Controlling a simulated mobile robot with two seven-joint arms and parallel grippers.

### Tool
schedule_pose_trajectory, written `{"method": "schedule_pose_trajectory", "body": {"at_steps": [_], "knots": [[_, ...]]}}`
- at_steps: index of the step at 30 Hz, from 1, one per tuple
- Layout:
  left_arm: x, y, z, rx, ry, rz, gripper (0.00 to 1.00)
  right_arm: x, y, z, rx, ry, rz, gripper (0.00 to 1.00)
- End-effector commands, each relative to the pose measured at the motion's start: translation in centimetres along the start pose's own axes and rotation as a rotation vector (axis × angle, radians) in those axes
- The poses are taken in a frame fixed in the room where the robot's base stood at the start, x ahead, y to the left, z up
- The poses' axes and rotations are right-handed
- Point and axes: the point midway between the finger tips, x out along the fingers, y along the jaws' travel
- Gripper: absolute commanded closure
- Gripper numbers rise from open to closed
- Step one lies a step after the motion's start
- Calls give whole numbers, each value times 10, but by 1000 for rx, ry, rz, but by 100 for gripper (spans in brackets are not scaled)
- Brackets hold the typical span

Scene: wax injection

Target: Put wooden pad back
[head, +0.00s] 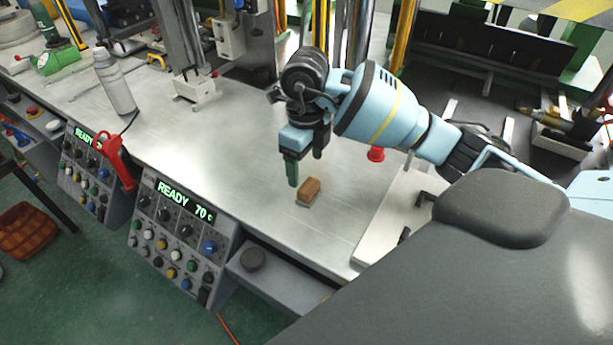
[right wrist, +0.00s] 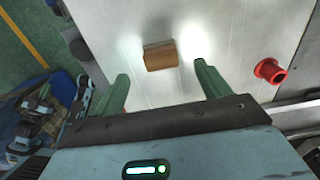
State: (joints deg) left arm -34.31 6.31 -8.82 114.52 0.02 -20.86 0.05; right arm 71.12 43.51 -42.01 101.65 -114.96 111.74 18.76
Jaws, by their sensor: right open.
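The wooden pad (head: 309,189) is a small brown block lying on the metal worktable (head: 262,165). In the right wrist view the pad (right wrist: 161,55) lies ahead of the fingertips, between the lines of the two fingers. My right gripper (head: 304,168) is above the table, just up and left of the pad in the head view. Its green fingers (right wrist: 160,80) are apart with nothing between them, and they do not touch the pad.
Control panels (head: 178,235) reading READY line the table's front edge. A red nozzle tool (head: 117,160) and a grey bottle (head: 115,82) are at the left. The table around the pad is clear.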

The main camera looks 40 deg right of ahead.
Motion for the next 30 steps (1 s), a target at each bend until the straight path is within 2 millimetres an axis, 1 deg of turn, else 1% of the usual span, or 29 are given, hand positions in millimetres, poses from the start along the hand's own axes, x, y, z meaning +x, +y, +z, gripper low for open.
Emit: {"method": "schedule_pose_trajectory", "body": {"at_steps": [1, 3, 6, 9, 13, 30], "knots": [[0, 0, -1, 1, 2, 0, 100, -11, 0, 0, -1, -3, -1, 24], [0, 0, -2, 1, 3, -1, 100, -22, 0, 0, -1, -3, -2, 24], [-1, 0, -3, 1, 5, -1, 100, -34, 0, 0, 0, -1, -1, 24], [-1, -1, -3, 2, 5, -1, 100, -41, 0, 0, 0, 0, 0, 24], [-1, -1, -3, 2, 5, -1, 100, -44, 0, 0, -1, 2, 1, 24], [-3, 0, 1, 1, -3, 0, 100, -44, 0, 0, 0, 2, 1, 24]]}}
